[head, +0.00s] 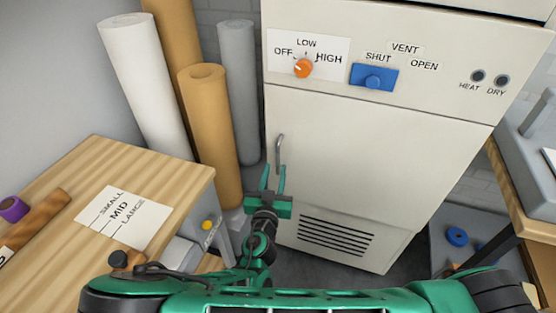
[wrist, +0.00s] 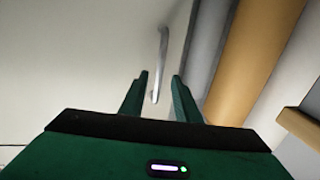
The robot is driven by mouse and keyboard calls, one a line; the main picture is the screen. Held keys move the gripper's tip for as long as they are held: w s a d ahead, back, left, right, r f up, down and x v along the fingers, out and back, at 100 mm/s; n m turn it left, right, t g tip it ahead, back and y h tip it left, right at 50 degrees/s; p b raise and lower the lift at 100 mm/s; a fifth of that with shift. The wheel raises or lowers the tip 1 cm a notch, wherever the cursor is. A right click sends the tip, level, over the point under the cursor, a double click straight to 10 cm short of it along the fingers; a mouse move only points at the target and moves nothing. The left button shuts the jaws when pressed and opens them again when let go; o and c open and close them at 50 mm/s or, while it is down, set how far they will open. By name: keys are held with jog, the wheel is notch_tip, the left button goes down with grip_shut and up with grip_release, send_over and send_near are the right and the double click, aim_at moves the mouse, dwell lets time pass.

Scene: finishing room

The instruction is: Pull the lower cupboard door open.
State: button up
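The lower cupboard door (head: 365,165) is a cream panel below the control strip and looks shut. Its grey vertical bar handle (head: 280,152) is near the door's left edge. My green gripper (head: 273,180) is open in front of the door's left side, with its fingertips near the handle's lower end. In the wrist view the handle (wrist: 161,60) stands ahead of my gripper (wrist: 160,82), its lower end between the two fingertips as seen from there. I cannot tell the remaining depth between fingers and handle. Nothing is held.
An orange dial (head: 303,68) and a blue vent slider (head: 374,77) sit above the door. A vent grille (head: 337,236) is below. Several rolls, one tan (head: 213,140), stand to the left. A wooden bench (head: 160,165) is left; another table (head: 515,190) is right.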

aim_at(278, 161)
jog(key=shift+w+d, duration=0.15)
jog(key=shift+w, duration=0.85)
jog(key=shift+w+d, duration=0.2)
jog(key=shift+w, duration=0.85)
jog(key=shift+w+d, duration=0.15)
jog(key=shift+w, duration=0.85)
grip_shut()
